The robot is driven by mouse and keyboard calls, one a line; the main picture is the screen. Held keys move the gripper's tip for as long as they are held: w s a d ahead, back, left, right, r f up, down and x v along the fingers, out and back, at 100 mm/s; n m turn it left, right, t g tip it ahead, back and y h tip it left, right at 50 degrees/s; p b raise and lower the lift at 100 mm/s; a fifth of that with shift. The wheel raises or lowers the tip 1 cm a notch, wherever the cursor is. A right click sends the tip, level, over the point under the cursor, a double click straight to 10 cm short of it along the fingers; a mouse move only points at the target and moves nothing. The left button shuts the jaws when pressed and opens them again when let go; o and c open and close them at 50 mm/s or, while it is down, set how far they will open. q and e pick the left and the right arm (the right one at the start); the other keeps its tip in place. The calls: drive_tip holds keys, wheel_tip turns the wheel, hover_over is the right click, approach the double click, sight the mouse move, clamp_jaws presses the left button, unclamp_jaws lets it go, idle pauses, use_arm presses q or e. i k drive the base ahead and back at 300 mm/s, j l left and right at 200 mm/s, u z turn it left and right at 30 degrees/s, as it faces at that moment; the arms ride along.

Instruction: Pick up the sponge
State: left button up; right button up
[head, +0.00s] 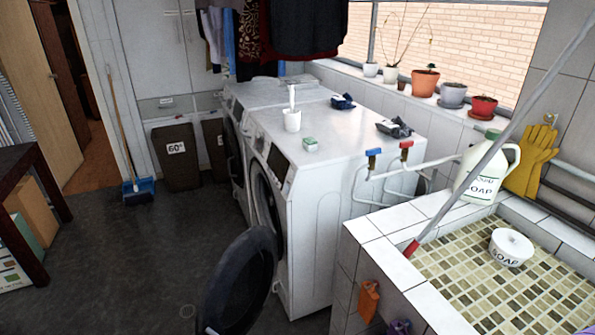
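A small pale green block with a whitish side (311,144), which looks like the sponge, lies on top of the front white washing machine (345,160), near its front edge. It stands apart from the white cup (292,120) with an upright handle or brush behind it to the left. Nothing touches or covers the block. Neither of my grippers is in view.
The washing machine's round door (238,285) hangs open over the floor. Dark cloth-like items (394,128) lie at the machine's back. A tiled sink (470,265) with a white soap tub (510,247) is at right; a soap jug (482,170) and slanted pole stand near it.

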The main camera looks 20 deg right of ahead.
sight(311, 144)
drive_tip(key=i+j+u, duration=0.2)
drive_tip(key=i+u, duration=0.2)
drive_tip(key=i+j+u, duration=0.15)
drive_tip(key=u, duration=0.2)
drive_tip(key=i+u, duration=0.4)
drive_tip(key=i+j+z, duration=0.1)
drive_tip(key=i, duration=0.4)
drive_tip(key=i+j+z, duration=0.1)
drive_tip(key=i, duration=0.4)
drive_tip(key=i+j+z, duration=0.1)
drive_tip(key=i, duration=0.35)
drive_tip(key=i+z, duration=0.15)
drive_tip(key=z, duration=0.25)
drive_tip(key=i+z, duration=0.2)
drive_tip(key=z, duration=0.2)
drive_tip(key=i+j+z, duration=0.1)
drive_tip(key=z, duration=0.3)
drive_tip(key=i+j+z, duration=0.15)
drive_tip(key=z, duration=0.25)
drive_tip(key=i, duration=0.05)
